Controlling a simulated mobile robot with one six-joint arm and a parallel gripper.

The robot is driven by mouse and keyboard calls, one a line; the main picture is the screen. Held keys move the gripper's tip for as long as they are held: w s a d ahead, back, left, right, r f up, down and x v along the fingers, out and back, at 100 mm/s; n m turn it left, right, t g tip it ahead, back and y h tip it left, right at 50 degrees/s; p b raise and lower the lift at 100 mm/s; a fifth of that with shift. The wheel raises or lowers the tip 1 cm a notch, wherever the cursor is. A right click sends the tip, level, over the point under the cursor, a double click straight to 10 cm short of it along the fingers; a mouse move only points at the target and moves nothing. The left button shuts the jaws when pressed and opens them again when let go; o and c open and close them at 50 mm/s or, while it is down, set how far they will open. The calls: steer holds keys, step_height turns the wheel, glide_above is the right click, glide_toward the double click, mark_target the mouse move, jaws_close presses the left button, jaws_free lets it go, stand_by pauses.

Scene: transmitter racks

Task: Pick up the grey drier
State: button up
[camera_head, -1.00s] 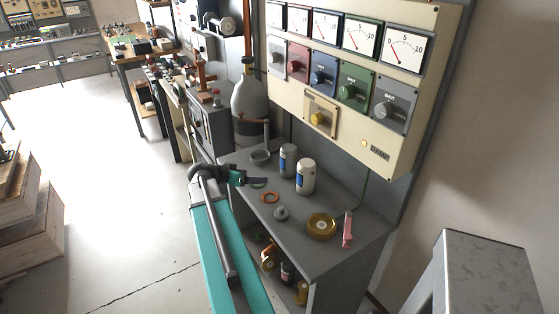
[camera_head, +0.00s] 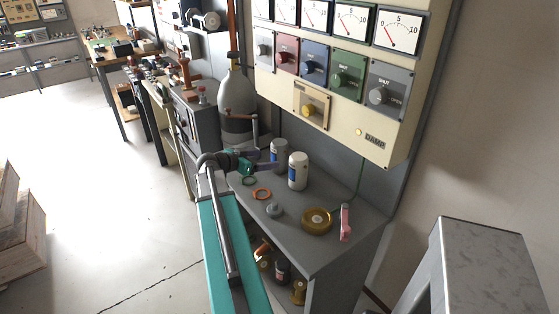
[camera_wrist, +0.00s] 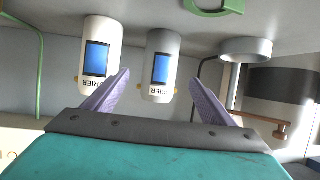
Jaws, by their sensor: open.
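The grey drier (camera_head: 278,151) is a canister with a blue label, standing on the grey bench in the head view. It also shows in the wrist view (camera_wrist: 161,47), where the picture is upside down. A white drier (camera_head: 298,172) stands just right of it in the head view and shows left of it in the wrist view (camera_wrist: 101,40). My gripper (camera_head: 272,161) is open and empty, close to the grey drier. In the wrist view its purple fingers (camera_wrist: 159,77) lie either side of the grey drier's outline; the left finger overlaps the white drier's edge.
A copper ring (camera_head: 262,194), a small grey part (camera_head: 274,211), a brass disc (camera_head: 317,222) and a pink-handled item (camera_head: 345,222) lie on the bench. A grey bottle (camera_head: 238,100) stands behind. The meter panel (camera_head: 345,85) overhangs the bench's back.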

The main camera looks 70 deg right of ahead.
mark_target(273, 158)
steer(key=shift+d, duration=0.1)
stand_by(0.3)
steer(key=p+x, duration=0.2)
steer(key=x, duration=0.5)
steer(key=shift+d+r+p, duration=0.1)
steer(key=shift+p, duration=0.3)
steer(key=shift+s+d+f, duration=0.35)
steer(key=shift+d, duration=0.1)
steer(key=shift+d, duration=0.15)
steer(key=shift+p+x, duration=0.85)
steer(key=shift+p, duration=0.15)
steer(key=shift+p+x, duration=0.85)
steer(key=shift+x, duration=0.8)
steer(key=c, duration=1.5)
